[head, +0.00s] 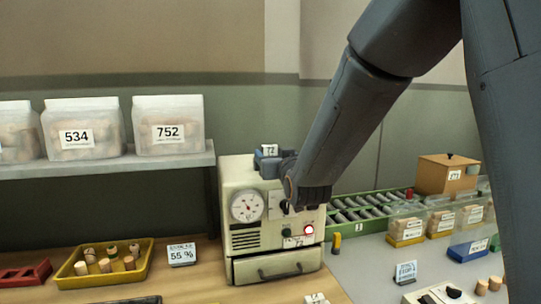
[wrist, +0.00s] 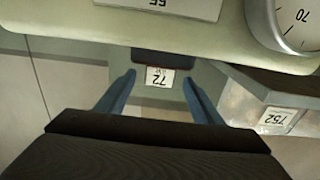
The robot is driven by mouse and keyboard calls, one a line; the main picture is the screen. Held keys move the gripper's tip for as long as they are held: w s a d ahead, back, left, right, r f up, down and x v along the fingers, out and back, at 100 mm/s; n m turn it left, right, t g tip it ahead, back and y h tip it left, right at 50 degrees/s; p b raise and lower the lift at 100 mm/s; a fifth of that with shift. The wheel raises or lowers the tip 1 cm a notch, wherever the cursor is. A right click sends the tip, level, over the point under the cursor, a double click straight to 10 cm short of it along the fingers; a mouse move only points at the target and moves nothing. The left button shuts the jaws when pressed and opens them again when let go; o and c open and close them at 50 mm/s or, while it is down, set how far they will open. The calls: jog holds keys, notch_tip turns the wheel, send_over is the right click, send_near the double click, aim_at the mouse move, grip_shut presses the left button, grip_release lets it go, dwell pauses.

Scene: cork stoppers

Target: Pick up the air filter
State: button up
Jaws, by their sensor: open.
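A small dark block (wrist: 150,57) with a white tag reading 72 shows in the wrist view against the edge of the cream machine; I take it for the air filter, but cannot be sure. The tag (head: 270,151) also shows at the machine's top in the head view. My gripper (wrist: 160,82) is open, its two blue fingers on either side of the tag with gaps. In the head view my gripper (head: 267,158) is at the machine's top, partly hidden by my wrist. I cannot tell if the fingers touch the block.
The cream machine (head: 240,240) has a dial, red button and drawer. A shelf (head: 110,163) at left bears bins, including one reading 752. A yellow tray (head: 75,282) of corks sits on the bench. A green roller conveyor (head: 345,222) and small boxes lie at right.

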aim_at(271, 151)
jog(key=shift+p+x, duration=1.05)
jog(key=shift+x, duration=1.3)
jog(key=c, duration=1.1)
